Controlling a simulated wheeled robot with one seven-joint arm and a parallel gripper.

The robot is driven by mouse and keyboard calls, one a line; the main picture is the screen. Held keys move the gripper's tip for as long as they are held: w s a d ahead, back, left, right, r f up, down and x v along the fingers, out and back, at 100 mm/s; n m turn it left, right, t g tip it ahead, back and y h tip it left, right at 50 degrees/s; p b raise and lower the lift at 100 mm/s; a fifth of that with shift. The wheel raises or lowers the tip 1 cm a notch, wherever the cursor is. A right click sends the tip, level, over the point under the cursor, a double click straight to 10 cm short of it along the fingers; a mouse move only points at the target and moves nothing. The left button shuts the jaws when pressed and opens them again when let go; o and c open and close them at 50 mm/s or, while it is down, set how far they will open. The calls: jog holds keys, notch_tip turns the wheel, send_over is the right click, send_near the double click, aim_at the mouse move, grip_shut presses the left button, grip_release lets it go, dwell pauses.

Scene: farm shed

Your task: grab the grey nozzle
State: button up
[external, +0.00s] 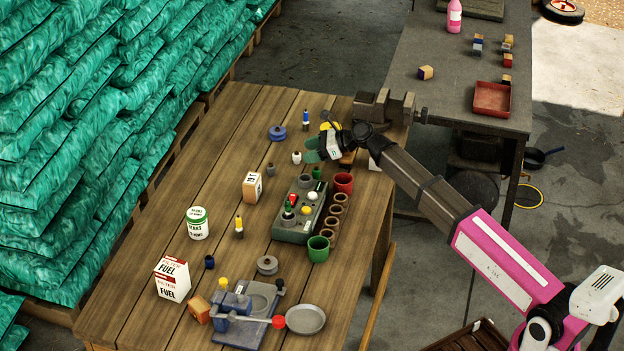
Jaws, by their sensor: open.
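A small grey upright piece (271,169), which looks like the grey nozzle, stands on the wooden table (215,150) near the white-and-orange box. It is small, and its exact shape is hard to make out. My gripper (311,150) has green fingertips and is over the table's far right part, to the right of and a little beyond the grey piece. It is open and apart from that piece, with nothing seen between its fingers. A small white piece (297,158) stands just left of the fingertips.
A grey control box (290,230) with knobs, brown rings, and red (343,183) and green (318,249) cups stand right of centre. A vise (385,108) sits at the far right corner. Boxes, a can (198,223) and a blue scale-like device (245,313) are nearer. The left tabletop is mostly clear.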

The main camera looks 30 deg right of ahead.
aim_at(273, 164)
jog(key=shift+w+a+f, duration=0.15)
jog(key=shift+a, duration=0.4)
jog(key=shift+w+a+f, duration=0.15)
jog(key=shift+a, duration=0.35)
jog(key=x, duration=1)
jog(key=shift+w+a+f, duration=0.1)
jog(key=shift+a+f, duration=0.05)
jog(key=shift+f, duration=0.1)
jog(key=c, duration=1)
